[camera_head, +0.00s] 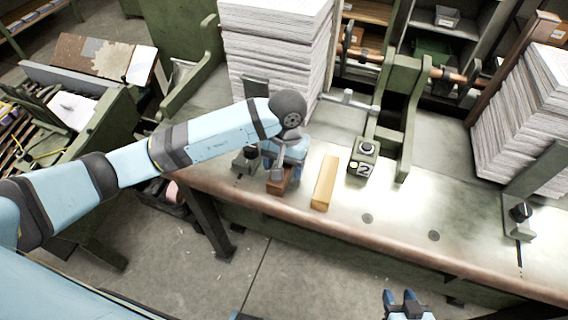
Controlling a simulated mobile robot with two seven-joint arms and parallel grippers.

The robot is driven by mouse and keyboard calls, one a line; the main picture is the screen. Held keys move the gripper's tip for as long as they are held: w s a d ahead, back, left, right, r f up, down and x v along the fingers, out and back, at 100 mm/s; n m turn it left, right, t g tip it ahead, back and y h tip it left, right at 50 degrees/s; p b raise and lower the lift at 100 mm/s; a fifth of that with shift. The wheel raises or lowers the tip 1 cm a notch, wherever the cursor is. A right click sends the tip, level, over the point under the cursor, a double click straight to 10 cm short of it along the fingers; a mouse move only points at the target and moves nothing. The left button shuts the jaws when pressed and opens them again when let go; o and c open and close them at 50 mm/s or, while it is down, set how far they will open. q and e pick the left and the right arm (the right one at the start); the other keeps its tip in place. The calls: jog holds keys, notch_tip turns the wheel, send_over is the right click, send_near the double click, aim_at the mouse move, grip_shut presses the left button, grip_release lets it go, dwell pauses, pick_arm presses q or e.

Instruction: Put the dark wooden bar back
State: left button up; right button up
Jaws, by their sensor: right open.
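The dark wooden bar (283,185) is on the near left part of the green-grey bench, partly hidden by my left gripper. My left gripper (284,166) points down right over the bar. Its fingertips are hidden by its own body, so I cannot tell whether it grips the bar or only touches it. A light wooden bar (325,183) lies to the right of the dark one, apart from it. My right gripper (400,297) is open and empty at the bottom edge of the view, in front of the bench and away from both bars.
A green block marked 2 with a black knob (364,160) stands right of the light bar, beside a green upright bracket (397,115). Tall paper stacks stand behind left (275,50) and at the right (525,120). The bench's front right top (400,215) is mostly clear.

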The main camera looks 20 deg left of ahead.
pick_arm(q)
jog(key=shift+r+p, duration=0.3)
notch_tip(320, 180, up, 12)
jog(key=w+b, duration=0.1)
jog(key=b, duration=0.1)
jog(key=shift+w+f+b, duration=0.2)
jog(key=shift+b, duration=0.2)
jog(key=shift+d, duration=0.1)
